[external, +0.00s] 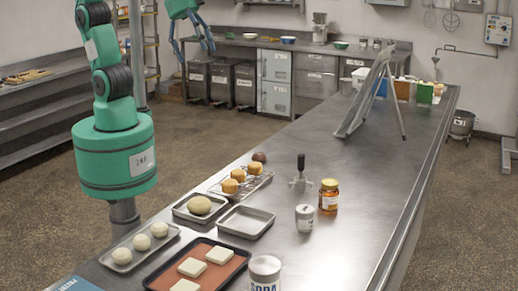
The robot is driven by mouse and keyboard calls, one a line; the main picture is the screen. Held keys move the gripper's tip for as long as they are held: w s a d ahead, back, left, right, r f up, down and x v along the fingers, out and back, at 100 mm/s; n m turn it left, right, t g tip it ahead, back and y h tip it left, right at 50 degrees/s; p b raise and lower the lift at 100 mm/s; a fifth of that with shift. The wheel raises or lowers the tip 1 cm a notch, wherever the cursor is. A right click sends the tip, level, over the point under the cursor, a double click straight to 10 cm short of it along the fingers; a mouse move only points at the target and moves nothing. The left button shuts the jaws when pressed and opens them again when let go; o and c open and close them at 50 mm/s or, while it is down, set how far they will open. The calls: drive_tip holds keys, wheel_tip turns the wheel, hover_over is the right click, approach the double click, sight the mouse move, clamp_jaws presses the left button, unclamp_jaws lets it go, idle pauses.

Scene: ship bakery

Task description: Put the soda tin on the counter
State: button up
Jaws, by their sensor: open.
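The soda tin (265,275) is a white can with "SODA" in dark letters, cut off by the bottom edge of the external view. It stands upright at the near end of the steel counter (345,190), just right of a tray with an orange-brown mat; its base is out of frame. My gripper (196,55) is at the top of the view, high up and far from the tin. Its fingers are spread, point down and hold nothing.
A tray with square dough pieces (219,255), a dough-ball tray (122,256), an empty tray (246,222) and a bun rack (240,185) crowd the counter's left side. The right side is clear.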

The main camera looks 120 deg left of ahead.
drive_tip(key=s+a+f, duration=0.1)
drive_tip(key=s+a, duration=0.1)
drive_tip(key=s, duration=0.6)
drive_tip(key=s+a+f+n, duration=0.1)
drive_tip(key=s+a, duration=0.2)
drive_tip(key=s, duration=0.5)
drive_tip(key=shift+s+y, duration=0.3)
drive_tip(key=shift+s, duration=0.1)
drive_tip(key=shift+a+f, duration=0.1)
wheel_tip(320, 180, down, 13)
drive_tip(key=b, duration=1.3)
